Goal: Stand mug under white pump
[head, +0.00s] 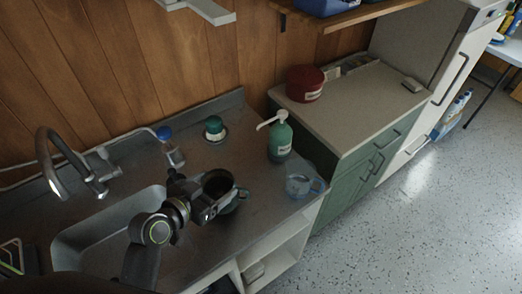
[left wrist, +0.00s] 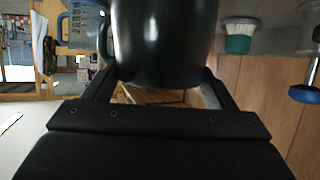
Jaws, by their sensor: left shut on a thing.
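My left gripper (head: 212,207) is shut on a dark mug (head: 219,187) over the steel counter, to the right of the sink. The mug is upright with its open top showing; I cannot tell if its base touches the counter. In the left wrist view the glossy black mug (left wrist: 163,42) fills the middle between the fingers. The white pump (head: 271,119) tops a green bottle (head: 280,141) standing farther back and to the right of the mug. Its spout points left. The held mug is apart from the bottle and not under the spout. My right gripper is not in view.
A clear jug with a blue handle (head: 300,185) stands near the counter's right end. The sink (head: 95,232) and tap (head: 62,160) are left. Counter between mug and pump bottle is clear.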

